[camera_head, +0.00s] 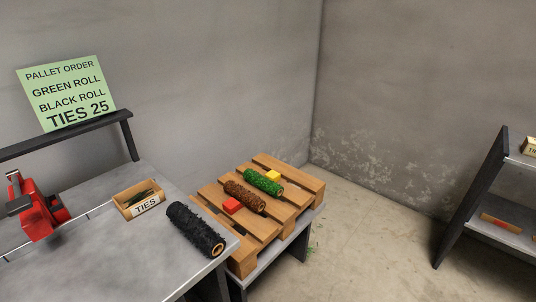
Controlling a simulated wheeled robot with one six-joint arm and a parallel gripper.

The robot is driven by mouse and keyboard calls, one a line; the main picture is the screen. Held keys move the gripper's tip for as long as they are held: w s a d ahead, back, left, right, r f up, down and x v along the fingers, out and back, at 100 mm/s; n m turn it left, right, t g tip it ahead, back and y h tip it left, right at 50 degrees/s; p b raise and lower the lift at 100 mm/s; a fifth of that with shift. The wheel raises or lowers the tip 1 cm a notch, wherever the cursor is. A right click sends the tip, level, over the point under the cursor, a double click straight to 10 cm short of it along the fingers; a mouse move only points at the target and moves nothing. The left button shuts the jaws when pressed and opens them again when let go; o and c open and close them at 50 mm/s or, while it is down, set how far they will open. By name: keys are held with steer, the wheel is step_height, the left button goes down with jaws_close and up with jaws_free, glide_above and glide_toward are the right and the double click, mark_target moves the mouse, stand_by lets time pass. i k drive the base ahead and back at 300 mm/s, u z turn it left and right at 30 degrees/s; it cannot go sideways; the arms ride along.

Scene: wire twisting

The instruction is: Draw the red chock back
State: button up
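The red chock (232,205) is a small red block on the wooden pallet (291,177). It sits at the left end of the brown roll (245,197), close beside it; I cannot tell whether they touch. A green roll (263,182) lies on the pallet behind the brown one. A yellow chock (273,176) sits beside the green roll. My gripper is not in view.
A black roll (196,230) lies near the right edge of the grey bench (120,262). A TIES box (139,199) and a red tool (36,208) are on the bench. A shelf (478,195) stands at right. Open floor (370,235) lies between.

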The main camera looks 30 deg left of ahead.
mark_target(231, 205)
steer(key=u, duration=0.1)
steer(key=i, duration=0.8)
steer(key=u, duration=1.1)
steer(key=i, duration=0.9)
steer(key=u, duration=0.9)
